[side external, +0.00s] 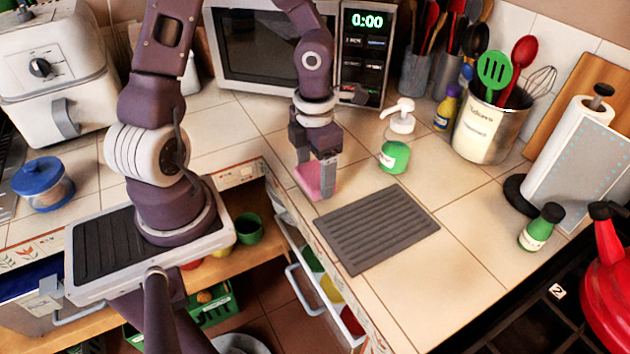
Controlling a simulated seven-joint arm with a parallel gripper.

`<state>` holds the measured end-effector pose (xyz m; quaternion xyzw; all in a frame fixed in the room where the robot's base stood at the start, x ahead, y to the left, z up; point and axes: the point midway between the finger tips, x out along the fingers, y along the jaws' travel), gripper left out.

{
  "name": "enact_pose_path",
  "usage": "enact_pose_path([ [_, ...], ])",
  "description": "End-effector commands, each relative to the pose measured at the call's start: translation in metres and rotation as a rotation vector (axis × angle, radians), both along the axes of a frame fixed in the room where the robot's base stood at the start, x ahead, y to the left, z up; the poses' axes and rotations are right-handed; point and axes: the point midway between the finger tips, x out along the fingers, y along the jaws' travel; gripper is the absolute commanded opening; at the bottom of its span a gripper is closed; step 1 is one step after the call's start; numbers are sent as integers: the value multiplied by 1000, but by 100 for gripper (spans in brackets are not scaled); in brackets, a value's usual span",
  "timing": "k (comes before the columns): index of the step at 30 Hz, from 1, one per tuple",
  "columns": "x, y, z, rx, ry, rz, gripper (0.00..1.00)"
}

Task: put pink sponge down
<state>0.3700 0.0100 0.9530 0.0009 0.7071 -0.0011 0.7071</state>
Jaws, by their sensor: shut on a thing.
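The pink sponge (309,181) is between the fingers of my gripper (318,188) in the side external view. My gripper points down and is shut on the sponge, just behind the grey ridged mat (376,229). The fingers cover part of the sponge. I cannot tell whether the sponge touches the tiled counter (451,258) or is slightly above it.
A soap dispenser with green liquid (394,156) stands right of my gripper. A microwave (273,53) is behind. A utensil pot (483,132), a paper towel roll (577,152) and a green bottle (541,228) stand to the right. An open drawer (313,284) lies below the counter's left edge.

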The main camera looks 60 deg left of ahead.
Motion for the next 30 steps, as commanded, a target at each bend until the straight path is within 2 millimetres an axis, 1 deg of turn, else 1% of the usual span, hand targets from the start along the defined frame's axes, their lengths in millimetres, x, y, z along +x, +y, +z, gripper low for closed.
enact_pose_path([
  [1, -1, -1, -10, -1, 5, -4, 32],
  [4, 0, -1, -24, 0, 3, -1, 32],
  [6, 0, 0, -27, -1, 1, 1, 32],
  [15, 0, 0, -30, 0, 1, 3, 32],
  [16, 0, 0, -30, 0, 0, 3, 80],
  [18, 0, 0, -30, 0, 0, 3, 94],
  [19, 0, 0, -30, 0, 0, 3, 98],
  [27, 0, 0, -29, 0, 0, 4, 98],
  [30, 1, 1, -24, 1, -2, 4, 98],
])
